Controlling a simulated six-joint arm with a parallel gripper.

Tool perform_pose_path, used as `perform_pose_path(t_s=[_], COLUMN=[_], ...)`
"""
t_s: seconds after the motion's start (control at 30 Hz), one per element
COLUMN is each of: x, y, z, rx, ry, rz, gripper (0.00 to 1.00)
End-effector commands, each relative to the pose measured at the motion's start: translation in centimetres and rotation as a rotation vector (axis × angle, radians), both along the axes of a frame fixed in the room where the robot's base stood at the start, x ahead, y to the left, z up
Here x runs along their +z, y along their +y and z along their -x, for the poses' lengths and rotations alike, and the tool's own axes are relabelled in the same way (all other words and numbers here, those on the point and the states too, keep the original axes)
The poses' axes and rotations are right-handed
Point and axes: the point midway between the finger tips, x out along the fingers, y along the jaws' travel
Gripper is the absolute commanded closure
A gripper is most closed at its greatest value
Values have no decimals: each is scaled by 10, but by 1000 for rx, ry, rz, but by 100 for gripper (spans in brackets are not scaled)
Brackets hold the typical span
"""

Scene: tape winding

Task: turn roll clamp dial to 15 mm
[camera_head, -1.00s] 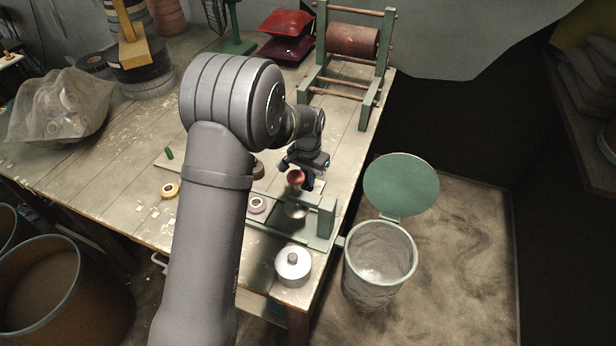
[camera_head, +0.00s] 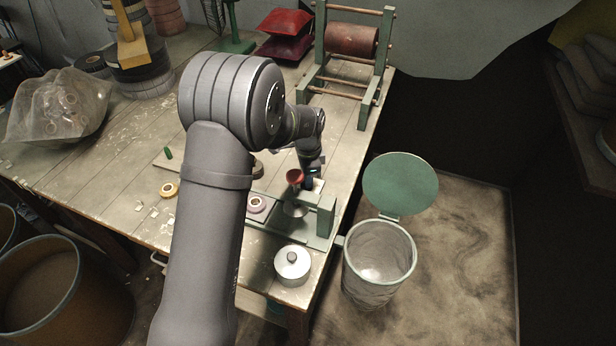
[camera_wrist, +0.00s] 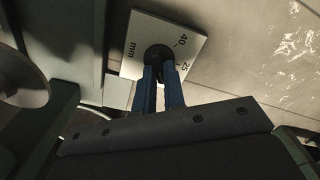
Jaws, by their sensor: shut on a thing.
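The roll clamp dial is a dark round knob (camera_wrist: 158,53) on a pale square plate (camera_wrist: 146,28) in the wrist view. The marks 40, 25 and mm can be read on the plate. No 15 mark is visible, and I cannot make out where the knob points. My gripper (camera_wrist: 160,74) has its two blue fingers shut on the knob, one on each side. In the head view my gripper (camera_head: 309,181) is low over the green winding fixture (camera_head: 325,220), beside a red cup-shaped part (camera_head: 294,176). There the knob is hidden.
A bin (camera_head: 379,262) stands off the table's right edge.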

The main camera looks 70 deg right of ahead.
Motion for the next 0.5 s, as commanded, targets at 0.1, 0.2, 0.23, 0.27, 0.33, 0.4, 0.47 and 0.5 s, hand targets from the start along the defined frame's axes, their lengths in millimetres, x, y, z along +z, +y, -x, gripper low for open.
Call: perform_pose_path(t_s=[0.1, 0.2, 0.23, 0.27, 0.33, 0.4, 0.47, 0.5], x=[1, 1, 1, 1, 1, 1, 2, 2], y=[-1, -1, -1, -1, -1, -1, -1, -1], z=[1, 1, 1, 1, 1, 1, 1, 1], rx=[-40, -62, -67, -71, -77, -80, -82, -82], ry=[0, 0, 1, 1, 1, 0, 0, 0], rz=[4, 4, 4, 4, 4, 4, 4, 4], gripper=[100, 100, 100, 100, 100, 100, 100, 100])
